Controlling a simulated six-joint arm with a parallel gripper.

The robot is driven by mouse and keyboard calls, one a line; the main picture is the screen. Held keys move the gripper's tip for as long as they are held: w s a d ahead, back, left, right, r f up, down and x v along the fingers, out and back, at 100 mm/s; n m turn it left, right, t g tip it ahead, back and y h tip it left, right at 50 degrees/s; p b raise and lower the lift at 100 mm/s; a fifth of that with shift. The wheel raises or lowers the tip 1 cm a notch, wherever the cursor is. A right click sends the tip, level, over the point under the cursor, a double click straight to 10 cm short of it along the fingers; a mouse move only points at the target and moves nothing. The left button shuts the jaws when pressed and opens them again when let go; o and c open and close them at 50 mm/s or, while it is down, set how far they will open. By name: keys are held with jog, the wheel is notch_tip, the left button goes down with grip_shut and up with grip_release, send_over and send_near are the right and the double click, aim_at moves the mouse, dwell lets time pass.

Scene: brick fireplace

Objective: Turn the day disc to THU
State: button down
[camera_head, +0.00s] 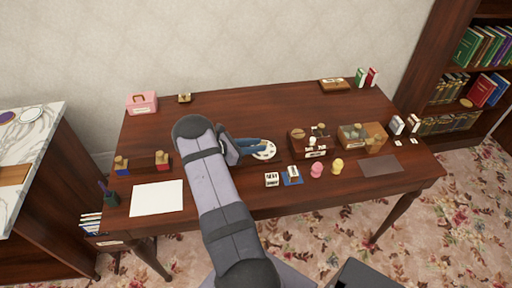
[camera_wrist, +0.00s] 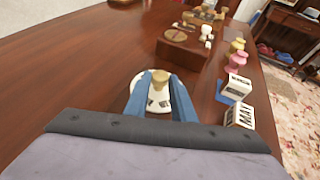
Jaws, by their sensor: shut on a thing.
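The day disc (camera_head: 267,151) is a round white plate with dark lettering, lying on the wooden desk. In the wrist view the disc (camera_wrist: 137,88) sits right under my gripper, with a tan knob (camera_wrist: 158,77) standing on it. My gripper (camera_wrist: 160,80) has blue fingers on both sides of the knob and is shut on it. In the head view my gripper (camera_head: 262,146) reaches the disc from the left. The lettering is partly hidden by the fingers and too small to read, so I cannot tell which day is set.
White calendar blocks (camera_head: 272,180) stand close in front of the disc, one on a blue mat (camera_head: 287,181). Pink (camera_head: 317,171) and yellow (camera_head: 337,166) pieces stand to their right. A wooden box (camera_head: 312,153) is right of the disc. Bare desk lies behind it.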

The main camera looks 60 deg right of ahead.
jog(key=shift+w+d+f+m+g+y+b, duration=0.15)
jog(key=shift+m+g+y+b, duration=0.2)
jog(key=shift+b, duration=0.45)
jog(key=shift+r, duration=0.25)
jog(key=c, duration=1.5)
grip_release()
jog(key=b+v, duration=0.1)
jog(key=v, duration=0.5)
jog(key=shift+f+b, duration=0.2)
jog(key=shift+b, duration=0.2)
jog(key=shift+v, duration=0.75)
